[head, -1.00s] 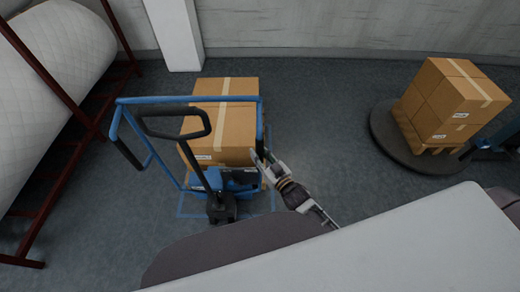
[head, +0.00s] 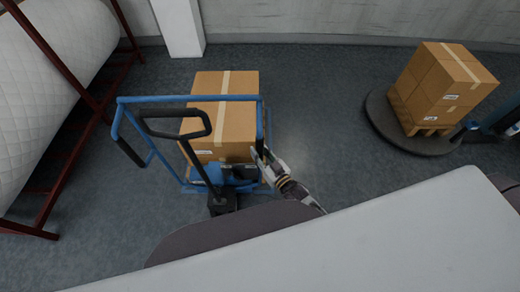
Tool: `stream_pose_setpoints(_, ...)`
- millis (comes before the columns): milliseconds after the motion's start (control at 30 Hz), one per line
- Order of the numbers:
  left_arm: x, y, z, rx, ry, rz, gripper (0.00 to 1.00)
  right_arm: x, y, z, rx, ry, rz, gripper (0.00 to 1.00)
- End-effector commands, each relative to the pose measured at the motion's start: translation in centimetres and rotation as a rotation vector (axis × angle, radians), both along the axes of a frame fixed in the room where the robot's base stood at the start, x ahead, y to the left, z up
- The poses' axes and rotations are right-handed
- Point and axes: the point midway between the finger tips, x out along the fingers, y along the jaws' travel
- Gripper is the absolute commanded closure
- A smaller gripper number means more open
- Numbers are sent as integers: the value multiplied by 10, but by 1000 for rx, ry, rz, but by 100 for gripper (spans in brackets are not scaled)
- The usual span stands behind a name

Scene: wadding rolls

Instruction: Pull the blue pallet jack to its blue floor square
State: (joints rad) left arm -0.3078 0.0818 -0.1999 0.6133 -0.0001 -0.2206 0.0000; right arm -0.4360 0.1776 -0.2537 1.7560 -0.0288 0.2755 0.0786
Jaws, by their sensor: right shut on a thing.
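The blue pallet jack (head: 191,99) stands left of the middle of the head view, with its blue tube frame and black handle toward me. Stacked cardboard boxes (head: 226,100) stand just beyond its frame. My right gripper (head: 261,152) is shut on the right upright of the blue frame. Thin blue lines of the floor square (head: 269,189) show around the jack's base; most of the square is hidden by the jack, the boxes and my own body. My left gripper is out of view.
A red rack (head: 50,128) with large white quilted rolls (head: 45,95) stands at the left. A white pillar (head: 178,28) meets the wall behind. A round dark platform (head: 385,125) with stacked boxes (head: 440,85) is at the right. Floor between the jack and platform is clear.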

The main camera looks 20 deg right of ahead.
Motion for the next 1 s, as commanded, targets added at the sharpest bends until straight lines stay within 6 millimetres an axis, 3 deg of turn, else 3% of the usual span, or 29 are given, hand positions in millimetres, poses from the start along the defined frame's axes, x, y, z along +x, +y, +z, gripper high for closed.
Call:
stream_pose_setpoints(300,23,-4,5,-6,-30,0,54,-2,-1,3,0,-5,-5,100)
stream_pose_setpoints(567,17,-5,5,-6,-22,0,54,-3,0,3,1,-6,-4,100)
stream_pose_setpoints(600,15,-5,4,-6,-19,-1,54,-3,0,3,1,-6,-3,71)
stream_pose_setpoints(733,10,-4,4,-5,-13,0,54,-3,0,3,0,-6,-3,54)
stream_pose_setpoints(1000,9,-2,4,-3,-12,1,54,-3,-1,3,0,-6,-3,52)
